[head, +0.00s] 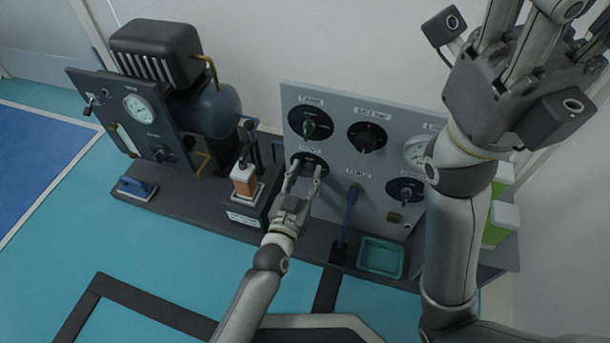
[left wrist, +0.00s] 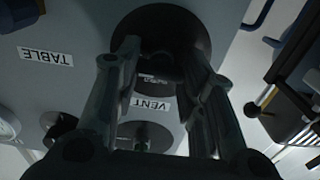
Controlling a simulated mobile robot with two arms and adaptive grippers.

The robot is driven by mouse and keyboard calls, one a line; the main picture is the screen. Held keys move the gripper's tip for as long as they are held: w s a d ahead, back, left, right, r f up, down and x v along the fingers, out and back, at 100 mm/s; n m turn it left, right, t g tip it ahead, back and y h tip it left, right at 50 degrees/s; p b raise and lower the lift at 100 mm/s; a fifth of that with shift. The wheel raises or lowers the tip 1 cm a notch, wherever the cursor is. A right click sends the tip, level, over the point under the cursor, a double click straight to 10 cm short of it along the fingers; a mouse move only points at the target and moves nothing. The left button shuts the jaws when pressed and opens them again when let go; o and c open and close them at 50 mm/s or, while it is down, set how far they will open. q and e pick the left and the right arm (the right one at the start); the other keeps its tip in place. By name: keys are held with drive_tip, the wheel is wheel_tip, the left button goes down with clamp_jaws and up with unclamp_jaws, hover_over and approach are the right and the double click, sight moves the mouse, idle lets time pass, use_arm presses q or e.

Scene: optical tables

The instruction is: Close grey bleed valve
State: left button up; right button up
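I can read no bleed label. The knob in front of my left gripper is a dark grip on a black round dial (left wrist: 157,22) by the VENT label (left wrist: 151,103); the dial also shows low on the left of the grey panel in the head view (head: 309,160). My left gripper (head: 305,169) is at this dial, its fingers apart on either side of the grip; it also shows in the left wrist view (left wrist: 160,50). Contact with the grip cannot be told. My right gripper (head: 520,85) is raised at the upper right, its fingertips cut off.
A teal tray (head: 381,257) sits below. The compressor unit (head: 156,45) and orange block (head: 244,180) stand left.

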use_arm(q)
drive_tip(key=shift+c, duration=1)
